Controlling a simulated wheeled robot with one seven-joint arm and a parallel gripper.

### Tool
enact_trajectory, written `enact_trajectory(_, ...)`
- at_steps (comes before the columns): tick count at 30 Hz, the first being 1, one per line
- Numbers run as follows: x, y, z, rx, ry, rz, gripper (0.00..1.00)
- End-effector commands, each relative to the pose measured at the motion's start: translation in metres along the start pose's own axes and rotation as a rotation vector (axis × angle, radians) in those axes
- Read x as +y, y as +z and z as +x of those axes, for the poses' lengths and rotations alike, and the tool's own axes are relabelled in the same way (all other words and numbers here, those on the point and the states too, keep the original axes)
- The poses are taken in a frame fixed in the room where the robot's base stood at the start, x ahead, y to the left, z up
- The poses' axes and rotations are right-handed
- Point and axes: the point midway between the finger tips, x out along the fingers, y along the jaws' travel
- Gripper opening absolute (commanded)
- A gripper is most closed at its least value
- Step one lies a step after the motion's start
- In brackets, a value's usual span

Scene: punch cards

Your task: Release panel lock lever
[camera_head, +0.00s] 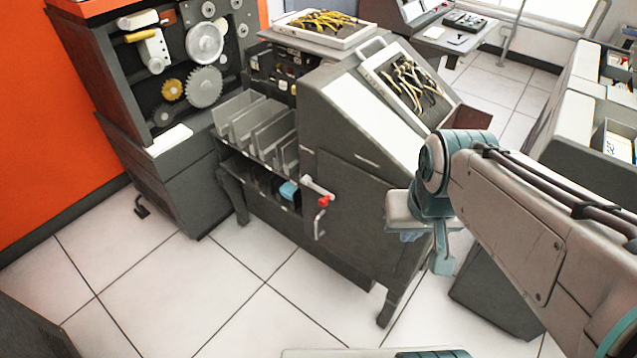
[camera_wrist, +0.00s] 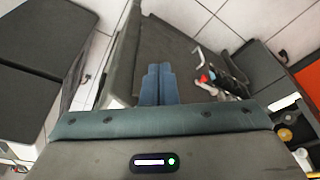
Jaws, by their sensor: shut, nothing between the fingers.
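The panel lock lever (camera_head: 323,201), with a red part and pale metal arms, is on the side panel (camera_head: 360,215) of the dark grey card machine, near the panel's left edge. Its red part also shows in the wrist view (camera_wrist: 204,78), to the right of my fingers. My gripper (camera_head: 442,264) is to the right of the lever in the head view, apart from it. In the wrist view its two blue fingers (camera_wrist: 158,72) are together, with nothing between them. The lever's exact catch is too small to make out.
Card bins (camera_head: 262,125) stand on the machine's left. Trays of yellow cables (camera_head: 408,82) lie on top. A geared machine (camera_head: 190,70) stands at the back left by an orange wall. Open tiled floor (camera_head: 240,290) lies in front.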

Motion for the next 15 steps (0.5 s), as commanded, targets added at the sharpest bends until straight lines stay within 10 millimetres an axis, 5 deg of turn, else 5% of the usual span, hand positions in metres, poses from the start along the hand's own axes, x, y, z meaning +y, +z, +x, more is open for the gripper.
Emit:
enact_trajectory(5, 0.001, 0.003, 0.024, -0.083, 0.026, -0.069, 0.0)
enact_trajectory(15, 0.012, 0.012, 0.126, -0.484, 0.248, -0.458, 0.0)
